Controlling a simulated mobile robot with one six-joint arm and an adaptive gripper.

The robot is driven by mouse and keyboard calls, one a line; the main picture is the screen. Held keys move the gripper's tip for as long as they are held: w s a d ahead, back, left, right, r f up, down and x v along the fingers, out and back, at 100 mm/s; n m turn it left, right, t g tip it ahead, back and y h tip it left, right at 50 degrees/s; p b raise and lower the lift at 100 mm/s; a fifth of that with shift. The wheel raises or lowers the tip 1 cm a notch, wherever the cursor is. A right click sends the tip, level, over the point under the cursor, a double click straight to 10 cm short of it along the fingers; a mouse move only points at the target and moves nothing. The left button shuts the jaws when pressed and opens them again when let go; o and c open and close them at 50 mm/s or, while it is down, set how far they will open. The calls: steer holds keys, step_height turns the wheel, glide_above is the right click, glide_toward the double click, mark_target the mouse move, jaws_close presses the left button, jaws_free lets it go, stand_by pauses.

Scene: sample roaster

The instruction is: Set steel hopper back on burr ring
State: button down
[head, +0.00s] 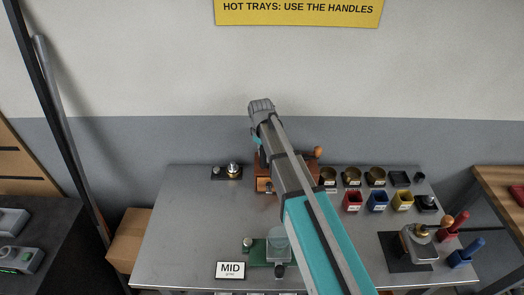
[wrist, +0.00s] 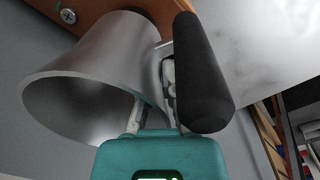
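In the wrist view the steel hopper (wrist: 85,75) is a flared grey cone. Its wide mouth faces lower left and its narrow end is by a brown wooden body (wrist: 165,12). Whether it touches the wood cannot be seen. A thick black handle (wrist: 203,80) stands on the hopper's right side. My gripper (wrist: 165,85) is right at the hopper and handle. Its fingers are partly covered by them, so their hold is unclear. In the head view the wooden grinder (head: 263,184) is partly behind my arm; the hopper cannot be made out there. The burr ring is not visible.
Cups and coloured bins (head: 377,200) stand on the right of the steel table (head: 185,225). The table's left middle is clear. A cardboard box (head: 128,238) is left of it.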

steer(key=shift+f+b, duration=0.6)
steer(key=shift+f, duration=0.3)
steer(key=shift+f+b, duration=1.15)
steer(key=shift+b, duration=0.05)
stand_by(1.6)
steer(key=c, duration=0.7)
jaws_free()
steer(key=shift+r, duration=0.2)
step_height(320, 180, up, 8)
steer(key=p, duration=0.8)
steer(key=shift+f, duration=0.1)
stand_by(0.5)
